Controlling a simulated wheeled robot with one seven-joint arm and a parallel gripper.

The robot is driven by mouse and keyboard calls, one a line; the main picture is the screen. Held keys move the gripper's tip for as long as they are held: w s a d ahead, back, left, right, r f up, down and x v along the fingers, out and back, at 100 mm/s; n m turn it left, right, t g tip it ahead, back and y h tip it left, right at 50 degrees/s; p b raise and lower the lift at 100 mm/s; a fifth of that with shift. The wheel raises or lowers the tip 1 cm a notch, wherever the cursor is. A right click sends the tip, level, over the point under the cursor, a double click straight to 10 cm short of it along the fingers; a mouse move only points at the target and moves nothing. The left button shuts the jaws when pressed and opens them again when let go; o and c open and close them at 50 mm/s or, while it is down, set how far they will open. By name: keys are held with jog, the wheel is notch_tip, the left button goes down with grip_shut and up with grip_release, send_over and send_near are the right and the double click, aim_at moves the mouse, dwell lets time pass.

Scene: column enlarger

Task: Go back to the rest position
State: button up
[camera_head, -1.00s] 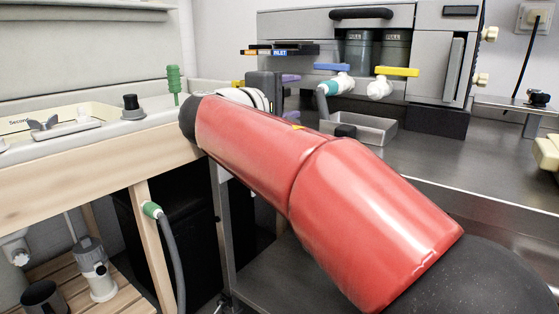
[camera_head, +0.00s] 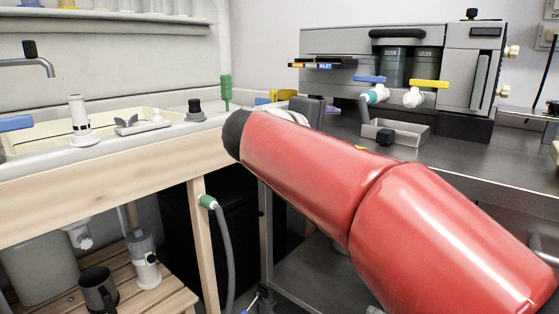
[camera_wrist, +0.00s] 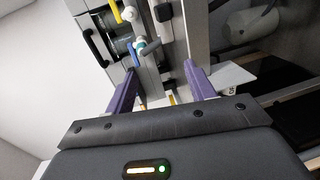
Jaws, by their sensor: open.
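My red arm reaches from the lower right toward the middle of the head view. My gripper's two purple fingers (camera_wrist: 160,72) stand apart in the wrist view, with nothing held between them. In the head view my gripper is mostly hidden behind my red arm; only a dark grey part shows past it. The wrist view is tilted and shows the grey machine (camera_wrist: 155,85) with its blue and yellow valve handles beyond the fingers.
The grey machine (camera_head: 345,42) stands on a steel bench (camera_head: 465,155) behind my arm. A small metal tray (camera_head: 410,131) is on the bench. At left is a wooden-framed sink bench (camera_head: 100,185) with a white bottle-like fitting (camera_head: 79,120). A grey hose (camera_head: 225,255) hangs below it.

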jog(key=s+d+f+m+g+y+p, duration=0.1)
jog(key=s+d+f+m+g+y, duration=0.1)
jog(key=s+d+f+g, duration=0.3)
jog(key=s+d+f+m+y, duration=0.1)
jog(key=s+d+f+y, duration=0.25)
jog(key=s+f, duration=0.45)
jog(key=s+a+f+m+g+y+p, duration=0.1)
jog(key=s+f+m+y, duration=0.4)
jog(key=s+f, duration=0.8)
jog(key=shift+s+a+f+m+g, duration=0.2)
jog(key=shift+s+a+m+g, duration=0.2)
jog(key=shift+s+a+m, duration=0.3)
jog(key=shift+r+p, duration=0.15)
jog(key=shift+p, duration=0.15)
